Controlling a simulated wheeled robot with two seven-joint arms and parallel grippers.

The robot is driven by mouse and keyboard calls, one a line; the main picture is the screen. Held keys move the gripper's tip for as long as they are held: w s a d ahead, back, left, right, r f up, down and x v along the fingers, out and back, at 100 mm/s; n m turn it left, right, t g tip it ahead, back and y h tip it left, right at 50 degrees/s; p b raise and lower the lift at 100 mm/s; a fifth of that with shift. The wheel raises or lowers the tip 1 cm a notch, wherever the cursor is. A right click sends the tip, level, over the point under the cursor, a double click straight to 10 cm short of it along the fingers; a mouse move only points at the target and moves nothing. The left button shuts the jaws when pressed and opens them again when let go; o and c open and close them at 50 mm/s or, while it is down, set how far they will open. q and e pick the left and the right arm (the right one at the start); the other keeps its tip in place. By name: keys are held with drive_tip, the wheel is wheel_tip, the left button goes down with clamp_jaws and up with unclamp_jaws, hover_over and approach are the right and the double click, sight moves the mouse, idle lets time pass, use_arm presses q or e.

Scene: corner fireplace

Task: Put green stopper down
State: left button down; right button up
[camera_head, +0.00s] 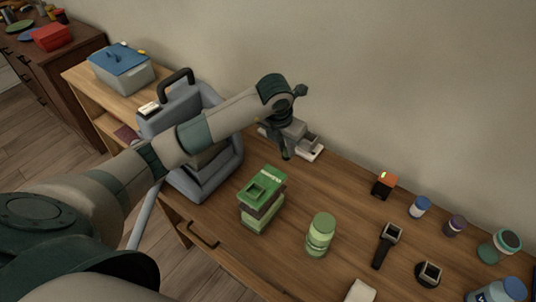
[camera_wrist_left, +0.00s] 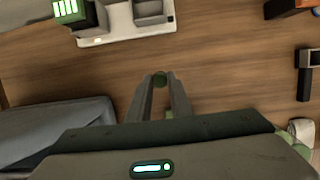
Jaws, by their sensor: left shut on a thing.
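My left gripper (camera_head: 285,152) hangs over the wooden table near its back edge, just in front of a white tray. In the left wrist view its two fingers (camera_wrist_left: 160,92) are shut on a small dark green stopper (camera_wrist_left: 159,78), held at the fingertips above bare wood. In the head view the stopper is too small and dark to tell apart from the fingertips. I cannot tell whether it touches the table. My right gripper is in neither view.
The white tray (camera_head: 313,153) stands close behind the gripper. A green box (camera_head: 262,192), a green jar (camera_head: 320,235), a grey case (camera_head: 222,170), an orange-black box (camera_head: 383,186) and a watch (camera_head: 386,246) stand around. Bare wood (camera_head: 335,195) lies right of the gripper.

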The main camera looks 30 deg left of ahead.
use_arm(q)
drive_tip(key=a+f, duration=0.1)
drive_tip(key=a, duration=0.1)
drive_tip(key=a+f+p, duration=0.1)
drive_tip(key=a+f, duration=0.1)
drive_tip(key=a+f+p, duration=0.1)
drive_tip(key=a, duration=0.2)
drive_tip(key=shift+w+a+f, duration=0.1)
drive_tip(key=shift+w+f, duration=0.05)
drive_tip(key=shift+w, duration=0.15)
drive_tip(key=shift+f+p, duration=0.9)
drive_tip(key=shift+f, duration=1.1)
